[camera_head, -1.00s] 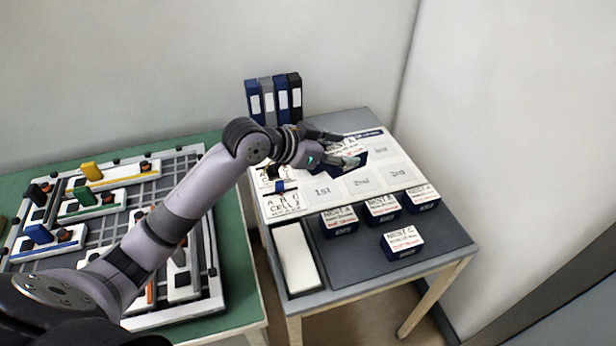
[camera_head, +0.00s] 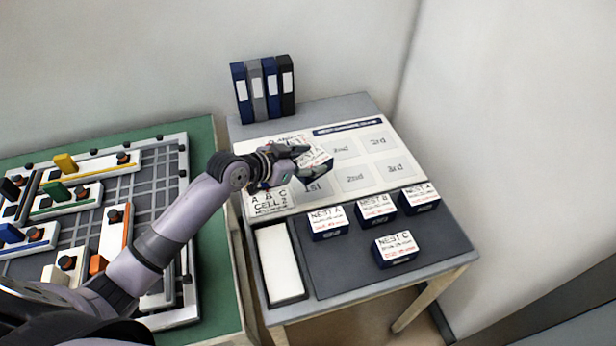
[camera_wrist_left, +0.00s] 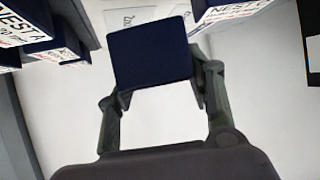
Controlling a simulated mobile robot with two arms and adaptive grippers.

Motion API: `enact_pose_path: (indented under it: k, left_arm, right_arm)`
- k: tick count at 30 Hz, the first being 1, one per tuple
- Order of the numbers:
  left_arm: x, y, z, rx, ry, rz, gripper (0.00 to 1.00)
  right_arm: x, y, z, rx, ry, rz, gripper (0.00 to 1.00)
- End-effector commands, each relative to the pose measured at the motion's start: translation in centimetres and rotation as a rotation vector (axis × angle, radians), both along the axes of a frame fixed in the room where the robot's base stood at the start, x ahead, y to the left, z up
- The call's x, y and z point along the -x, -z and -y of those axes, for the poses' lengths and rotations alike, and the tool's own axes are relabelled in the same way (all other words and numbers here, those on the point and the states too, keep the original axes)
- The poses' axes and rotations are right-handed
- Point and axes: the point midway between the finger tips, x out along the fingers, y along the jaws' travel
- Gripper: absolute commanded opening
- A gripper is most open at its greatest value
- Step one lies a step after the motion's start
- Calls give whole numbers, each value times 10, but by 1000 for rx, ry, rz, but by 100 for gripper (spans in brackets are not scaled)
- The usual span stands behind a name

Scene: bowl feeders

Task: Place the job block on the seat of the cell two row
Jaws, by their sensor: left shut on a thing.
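My left gripper (camera_head: 300,162) is over the left part of the white board. In the left wrist view its fingers (camera_wrist_left: 160,100) are shut on a dark blue block (camera_wrist_left: 150,55), whose face toward the camera is plain. In the head view a dark blue block with a white printed top (camera_head: 318,160) shows at the fingertips; I cannot tell whether it is the held one. The CELL 2 card (camera_head: 270,205) lies at the left of the board's front row. The grey squares 1st (camera_head: 313,188), 2nd (camera_head: 354,178) and 3rd (camera_head: 394,169) of that row look empty.
Several labelled blue blocks, such as NEST A (camera_head: 327,222), NEST B (camera_head: 377,207) and NEST C (camera_head: 396,249), stand on the dark mat (camera_head: 345,275). A white-floored tray (camera_head: 280,262) lies left of them. Binders (camera_head: 262,90) stand behind. A green table (camera_head: 205,135) is at left.

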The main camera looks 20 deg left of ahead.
Motion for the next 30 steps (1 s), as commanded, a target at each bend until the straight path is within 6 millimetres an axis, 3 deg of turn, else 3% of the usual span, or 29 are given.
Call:
enact_pose_path:
  k: [5, 15, 29, 30]
  left_arm:
    - [0, 21, 0, 2, 0, 1, 16]
    - [0, 63, 0, 1, -1, 1, 16]
    - [0, 71, 0, 0, 0, 2, 16]
    - [0, 70, 0, -1, 0, 2, 50]
  right_arm:
    - [-12, -1, 2, 2, -1, 19, 98]
    - [-3, 0, 10, 11, 1, 5, 98]
    - [0, 6, 10, 12, 1, 0, 98]
    - [0, 4, 10, 12, 1, 0, 98]
